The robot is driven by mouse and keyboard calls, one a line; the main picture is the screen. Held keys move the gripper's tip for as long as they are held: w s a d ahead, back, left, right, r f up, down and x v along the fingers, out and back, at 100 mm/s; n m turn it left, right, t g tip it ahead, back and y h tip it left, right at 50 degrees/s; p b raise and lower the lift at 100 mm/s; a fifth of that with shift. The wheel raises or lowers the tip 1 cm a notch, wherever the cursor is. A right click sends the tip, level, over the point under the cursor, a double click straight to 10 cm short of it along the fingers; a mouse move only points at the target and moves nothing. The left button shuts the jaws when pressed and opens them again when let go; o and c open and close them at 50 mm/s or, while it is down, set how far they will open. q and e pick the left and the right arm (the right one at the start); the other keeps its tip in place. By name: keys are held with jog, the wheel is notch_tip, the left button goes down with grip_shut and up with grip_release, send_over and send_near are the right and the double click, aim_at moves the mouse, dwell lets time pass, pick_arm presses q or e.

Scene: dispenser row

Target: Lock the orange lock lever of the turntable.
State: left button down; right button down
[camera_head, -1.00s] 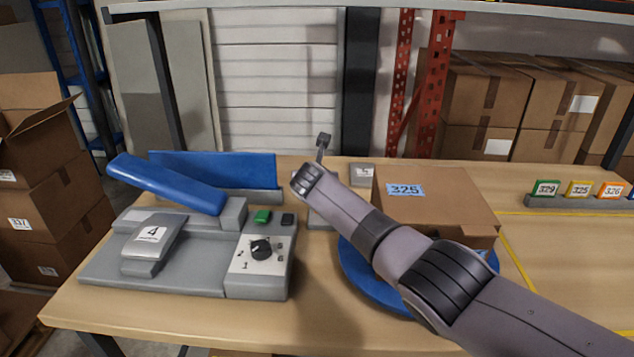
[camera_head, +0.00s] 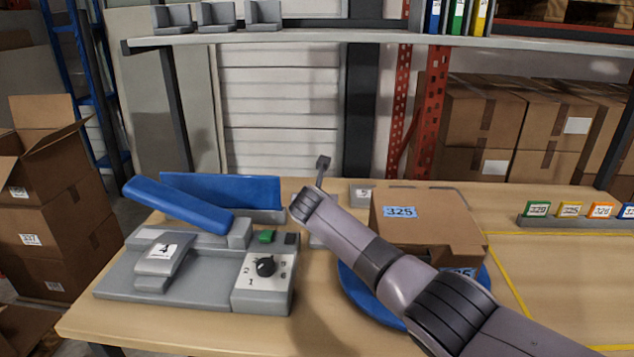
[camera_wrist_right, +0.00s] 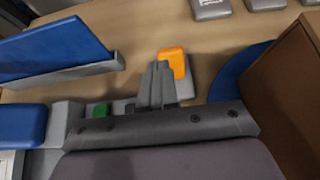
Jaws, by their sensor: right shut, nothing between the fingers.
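The orange lock lever (camera_wrist_right: 173,63) shows in the right wrist view on a small grey base (camera_wrist_right: 188,88), beside the blue turntable disc (camera_wrist_right: 226,78). My right gripper (camera_wrist_right: 158,68) is shut and empty, with its fingertips just left of the lever in the picture. I cannot tell whether they touch it. In the head view the blue turntable (camera_head: 360,298) carries a cardboard box (camera_head: 445,220) labelled 325. My right forearm crosses in front of it and hides the lever and the right fingers. My left gripper is not in view.
A grey machine (camera_head: 195,275) with a raised blue arm (camera_head: 180,203), a knob and a green button stands left of my right arm. A row of coloured number tags (camera_head: 570,210) sits at the right. Stacked cartons (camera_head: 50,215) stand beyond the table's left end.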

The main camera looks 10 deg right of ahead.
jog(key=s+r, duration=0.3)
jog(key=r, duration=0.5)
jog(key=shift+s+a, duration=0.15)
jog(key=shift+a, duration=0.3)
jog(key=shift+f, duration=0.1)
